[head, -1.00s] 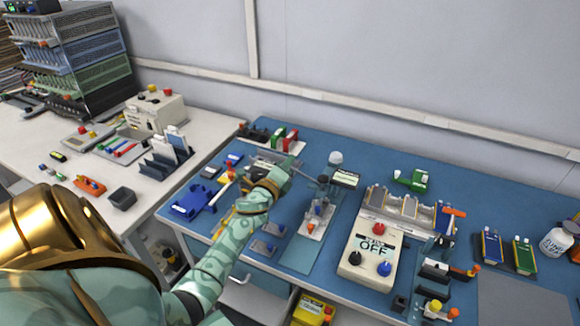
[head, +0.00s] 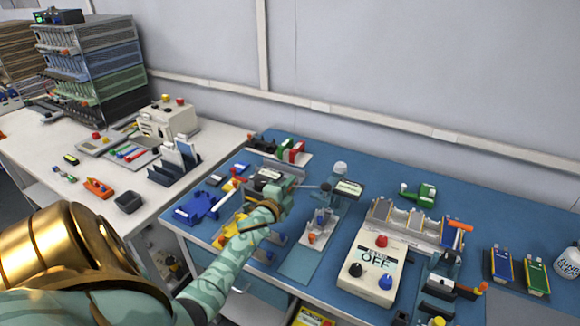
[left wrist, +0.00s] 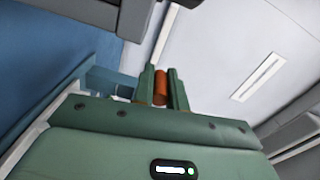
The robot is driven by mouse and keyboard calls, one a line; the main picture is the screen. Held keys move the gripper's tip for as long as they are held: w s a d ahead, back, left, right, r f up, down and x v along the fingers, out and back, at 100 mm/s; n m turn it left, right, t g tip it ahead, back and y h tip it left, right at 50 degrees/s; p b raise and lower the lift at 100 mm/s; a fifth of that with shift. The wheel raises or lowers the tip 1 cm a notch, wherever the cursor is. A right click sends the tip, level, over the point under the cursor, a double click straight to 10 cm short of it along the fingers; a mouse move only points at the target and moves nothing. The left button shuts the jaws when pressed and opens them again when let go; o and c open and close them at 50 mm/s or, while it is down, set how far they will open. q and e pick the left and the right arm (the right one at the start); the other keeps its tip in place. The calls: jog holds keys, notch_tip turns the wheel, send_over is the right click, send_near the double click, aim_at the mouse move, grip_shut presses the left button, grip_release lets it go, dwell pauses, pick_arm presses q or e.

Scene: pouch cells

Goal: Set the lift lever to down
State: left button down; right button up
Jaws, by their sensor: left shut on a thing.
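My left gripper (head: 291,187) is over the middle of the blue bench in the head view. The knob is hidden by the gripper in the head view. My right gripper is not in view.
A cream box marked OFF (head: 366,268) with red, black and blue knobs stands to the right. A blue holder (head: 197,208) and a yellow part (head: 236,228) lie left of my gripper. A green clamp (head: 420,194) lies at the back.

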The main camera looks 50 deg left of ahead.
pick_arm(q)
jog(key=shift+d+f, duration=0.1)
jog(key=shift+f, duration=0.15)
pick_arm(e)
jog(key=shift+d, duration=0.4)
pick_arm(q)
jog(key=c, duration=1.4)
grip_release()
jog(key=shift+r, duration=0.1)
